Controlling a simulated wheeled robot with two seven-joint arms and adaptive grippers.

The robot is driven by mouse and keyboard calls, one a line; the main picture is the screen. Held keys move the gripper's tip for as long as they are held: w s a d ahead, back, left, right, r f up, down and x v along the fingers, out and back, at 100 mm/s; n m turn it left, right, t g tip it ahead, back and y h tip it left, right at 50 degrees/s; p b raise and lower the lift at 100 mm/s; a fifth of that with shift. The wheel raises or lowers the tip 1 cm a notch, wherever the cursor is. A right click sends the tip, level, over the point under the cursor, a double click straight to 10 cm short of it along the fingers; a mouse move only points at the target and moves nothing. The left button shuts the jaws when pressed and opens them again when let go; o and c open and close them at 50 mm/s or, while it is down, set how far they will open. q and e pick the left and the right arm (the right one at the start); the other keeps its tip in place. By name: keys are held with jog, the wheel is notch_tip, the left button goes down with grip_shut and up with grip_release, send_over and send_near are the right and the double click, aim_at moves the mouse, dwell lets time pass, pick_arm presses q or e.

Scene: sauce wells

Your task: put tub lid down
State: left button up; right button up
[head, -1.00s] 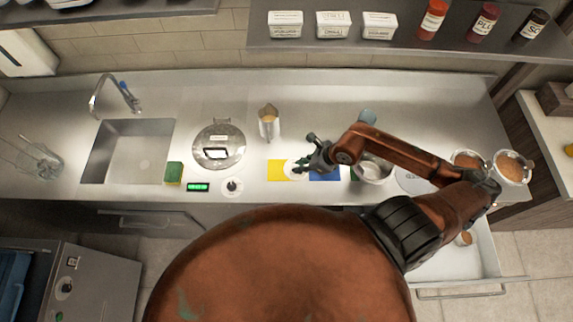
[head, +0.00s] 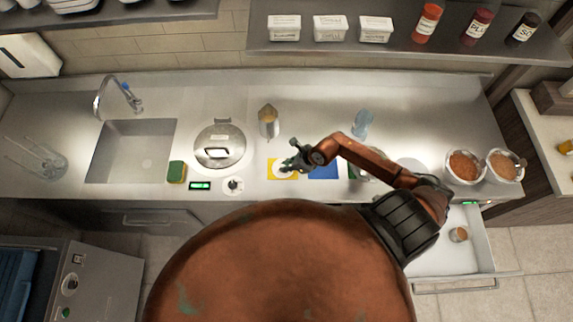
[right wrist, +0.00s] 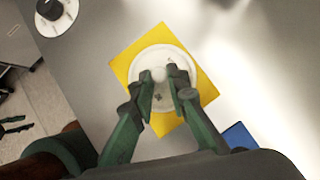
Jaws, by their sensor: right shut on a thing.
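The tub lid (head: 280,172) is a white disc with a small round knob. My right gripper (head: 290,165) is shut on its knob, as the right wrist view shows with the fingertips (right wrist: 161,90) at both sides of it. The lid (right wrist: 150,60) is over the yellow square mat (right wrist: 127,60), roughly centred, and the mat's corners stick out around it. I cannot tell whether the lid touches the mat. My left gripper does not show in the head view; a dark forked shape (right wrist: 14,128) at the left edge of the right wrist view may be it.
A blue mat (head: 325,173) lies right of the yellow one. A steel jug (head: 268,122) stands behind. A lidded pot (head: 219,147), green-yellow sponge (head: 176,172) and dial (head: 233,185) are to the left. Bowls (head: 465,167) stand right, above an open drawer (head: 477,250).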

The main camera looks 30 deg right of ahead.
jog(key=o, duration=0.5)
jog(key=shift+s, duration=0.1)
jog(key=shift+o, duration=0.8)
pick_arm(q)
jog(key=shift+w, duration=0.35)
pick_arm(e)
jog(key=shift+o, duration=0.5)
jog(key=shift+s+d+r, duration=0.1)
jog(key=shift+r, duration=0.1)
pick_arm(q)
jog(key=shift+f+b, duration=1.35)
jog(key=shift+f, duration=0.05)
pick_arm(e)
jog(key=v, duration=1.1)
jog(key=shift+r, duration=0.35)
jog(key=shift+s, duration=0.1)
jog(key=shift+d+f, duration=0.1)
jog(key=shift+d, duration=0.05)
